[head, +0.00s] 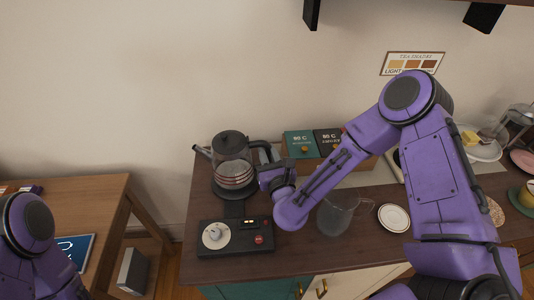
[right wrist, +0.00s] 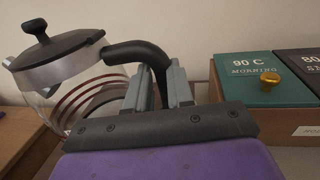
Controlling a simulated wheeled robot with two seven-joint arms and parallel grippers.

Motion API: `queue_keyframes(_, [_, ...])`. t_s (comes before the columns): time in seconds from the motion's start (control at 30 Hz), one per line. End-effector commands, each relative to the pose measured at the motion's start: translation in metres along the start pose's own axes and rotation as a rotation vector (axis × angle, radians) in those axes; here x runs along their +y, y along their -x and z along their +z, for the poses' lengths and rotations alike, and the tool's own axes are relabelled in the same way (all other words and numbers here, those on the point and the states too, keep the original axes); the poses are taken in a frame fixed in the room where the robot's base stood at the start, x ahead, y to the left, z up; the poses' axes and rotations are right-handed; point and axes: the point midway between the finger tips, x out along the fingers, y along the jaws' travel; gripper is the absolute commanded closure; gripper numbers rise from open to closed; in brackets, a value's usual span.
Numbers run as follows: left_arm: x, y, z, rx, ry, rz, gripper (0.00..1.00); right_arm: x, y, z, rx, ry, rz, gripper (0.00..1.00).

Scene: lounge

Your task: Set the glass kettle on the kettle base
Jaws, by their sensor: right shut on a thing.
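The glass kettle (head: 233,172) has a black lid, a black handle and dark red bands on its glass. In the head view it is over a dark round kettle base (head: 226,194) at the left of the counter; I cannot tell whether it touches. My right gripper (head: 268,172) is at its right side, shut on the handle. In the right wrist view the kettle (right wrist: 80,85) is at the left, its handle between the fingers (right wrist: 158,88); its underside is hidden. My left gripper is out of view; only part of that arm shows.
A black control panel (head: 258,246) with a pale disc (head: 216,236) lies in front of the base. Tea boxes (head: 299,145) stand right of the handle. A glass pitcher (head: 335,218) and a small plate (head: 394,218) are farther right. A lower table (head: 75,190) is left.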

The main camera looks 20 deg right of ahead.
Motion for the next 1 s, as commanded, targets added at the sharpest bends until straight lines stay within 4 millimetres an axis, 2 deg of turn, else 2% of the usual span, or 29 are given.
queue_keyframes(1.0, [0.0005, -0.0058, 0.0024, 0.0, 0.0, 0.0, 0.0, -0.0001, -0.0007, -0.0004, -0.005, -0.004, 0.0, 1.0])
